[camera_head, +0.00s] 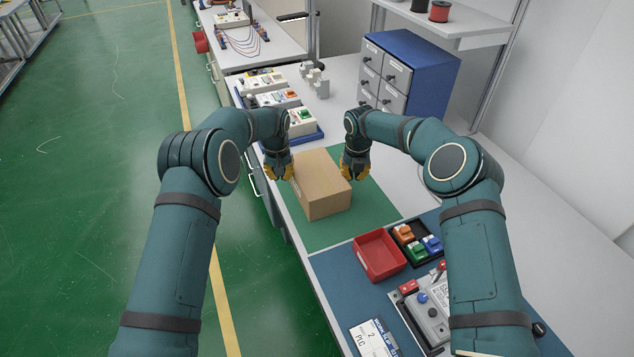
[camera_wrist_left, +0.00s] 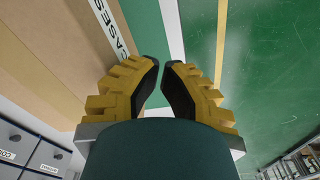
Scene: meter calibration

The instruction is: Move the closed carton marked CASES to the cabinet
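The closed brown carton (camera_head: 322,188) sits on the green mat on the bench in the head view. In the left wrist view, its side (camera_wrist_left: 60,50) bears a white label reading CASES. My left gripper (camera_head: 279,172) is at the carton's left side. In the left wrist view its yellow fingers (camera_wrist_left: 162,68) are drawn together with nothing between them, and the carton is beside them; contact is unclear. My right gripper (camera_head: 355,172) is at the carton's right side; its finger gap is not clear. A blue cabinet (camera_head: 432,70) with grey labelled drawers stands on the bench behind.
A red tray (camera_head: 379,257) and a dark tray with coloured connectors (camera_head: 404,233) lie in front of the green mat (camera_head: 375,205). A blue tray (camera_head: 308,138) with meters is behind the carton. Spools (camera_head: 439,11) sit on a shelf. Green floor lies left.

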